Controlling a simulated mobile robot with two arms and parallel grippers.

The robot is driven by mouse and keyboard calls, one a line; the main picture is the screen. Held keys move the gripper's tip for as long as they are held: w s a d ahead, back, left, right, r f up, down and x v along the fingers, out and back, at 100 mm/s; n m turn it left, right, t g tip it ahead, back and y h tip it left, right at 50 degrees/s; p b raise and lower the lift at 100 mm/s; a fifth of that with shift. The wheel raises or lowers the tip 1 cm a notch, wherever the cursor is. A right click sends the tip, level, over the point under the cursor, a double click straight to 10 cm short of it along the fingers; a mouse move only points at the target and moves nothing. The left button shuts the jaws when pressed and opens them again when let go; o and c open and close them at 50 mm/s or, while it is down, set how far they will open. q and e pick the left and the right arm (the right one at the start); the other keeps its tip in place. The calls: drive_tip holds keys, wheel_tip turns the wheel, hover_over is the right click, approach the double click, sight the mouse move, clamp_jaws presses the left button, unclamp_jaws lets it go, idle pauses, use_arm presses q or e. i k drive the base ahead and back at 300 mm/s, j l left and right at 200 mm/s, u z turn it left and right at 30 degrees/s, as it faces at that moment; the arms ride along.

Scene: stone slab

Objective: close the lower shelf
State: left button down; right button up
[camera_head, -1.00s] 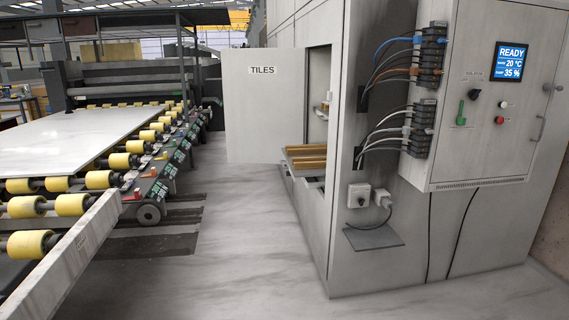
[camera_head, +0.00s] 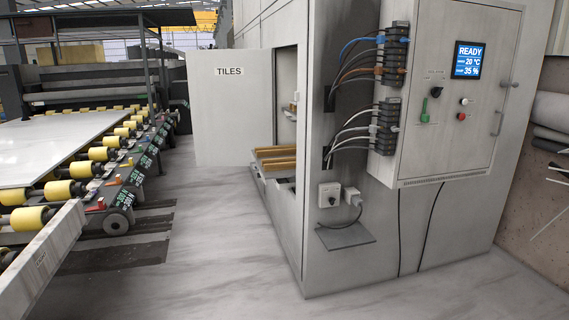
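A tall grey cabinet (camera_head: 342,264) stands right of centre. Its door (camera_head: 230,115), labelled TILES, stands open to the left. Inside the opening, a low shelf with yellow-brown slats (camera_head: 277,163) shows near the bottom; it seems to reach the opening's edge, but I cannot tell how far it is pulled out. Small items (camera_head: 293,104) show higher inside. The cabinet's front wall hides most of the interior. Neither of my grippers is in view.
A roller conveyor with yellow rollers (camera_head: 84,169) carries a pale slab (camera_head: 40,150) at left. A control box with a READY screen (camera_head: 468,60), cables and a wall socket are on the cabinet's near side. Clear grey floor (camera_head: 215,230) lies between conveyor and cabinet.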

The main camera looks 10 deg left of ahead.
sight(283, 160)
drive_tip(key=i+j+z, duration=0.7)
drive_tip(key=i+j, duration=0.1)
